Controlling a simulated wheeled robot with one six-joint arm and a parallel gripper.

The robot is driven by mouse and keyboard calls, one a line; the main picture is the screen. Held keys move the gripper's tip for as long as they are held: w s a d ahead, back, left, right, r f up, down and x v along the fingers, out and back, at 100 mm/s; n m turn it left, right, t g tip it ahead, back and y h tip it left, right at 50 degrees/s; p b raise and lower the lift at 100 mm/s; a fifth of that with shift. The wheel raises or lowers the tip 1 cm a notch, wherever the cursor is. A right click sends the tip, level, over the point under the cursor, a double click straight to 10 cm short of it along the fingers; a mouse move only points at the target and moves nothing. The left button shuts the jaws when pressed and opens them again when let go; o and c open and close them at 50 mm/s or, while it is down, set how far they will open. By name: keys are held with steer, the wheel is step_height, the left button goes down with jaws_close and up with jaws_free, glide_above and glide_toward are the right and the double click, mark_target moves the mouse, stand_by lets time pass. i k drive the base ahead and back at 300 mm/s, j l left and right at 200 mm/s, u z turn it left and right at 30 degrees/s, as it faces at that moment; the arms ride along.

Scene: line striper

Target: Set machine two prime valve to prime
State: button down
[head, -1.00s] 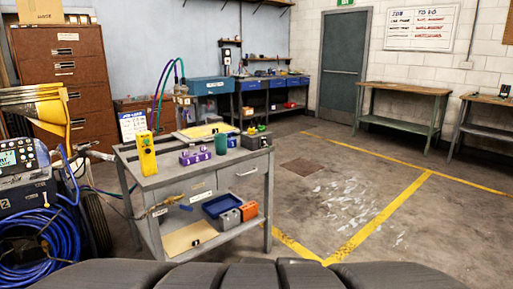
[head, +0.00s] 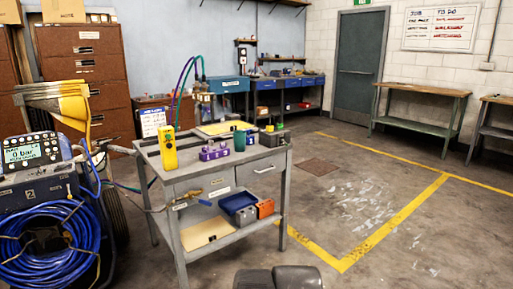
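The machine at the far left (head: 38,195) is dark and has a small "2" on its front, so it looks like machine two. Its top panel has a lit display (head: 25,153) reading "0 bar" and buttons along the upper edge. A thick coil of blue hose (head: 45,240) hangs on its front. Metal fittings and blue and yellow hoses (head: 92,150) are at its right side. I cannot make out the prime valve or its setting among these small parts. My gripper is not in view; only dark parts, likely mine, show at the bottom edge.
A grey cart (head: 190,188) stands right of the machine, with a yellow pendant (head: 169,148), purple block (head: 214,153) and green cup (head: 240,139) on top. A hose runs between cart and machine. Open floor (head: 350,200) with yellow lines lies to the right.

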mark_target(203, 201)
steer(key=j, duration=0.1)
steer(key=i+j+z, duration=0.15)
steer(key=j, duration=0.2)
steer(key=i+j+z, duration=0.2)
steer(key=j, duration=0.2)
steer(key=i+j+z, duration=0.15)
steer(key=j, duration=0.25)
steer(key=i, duration=0.1)
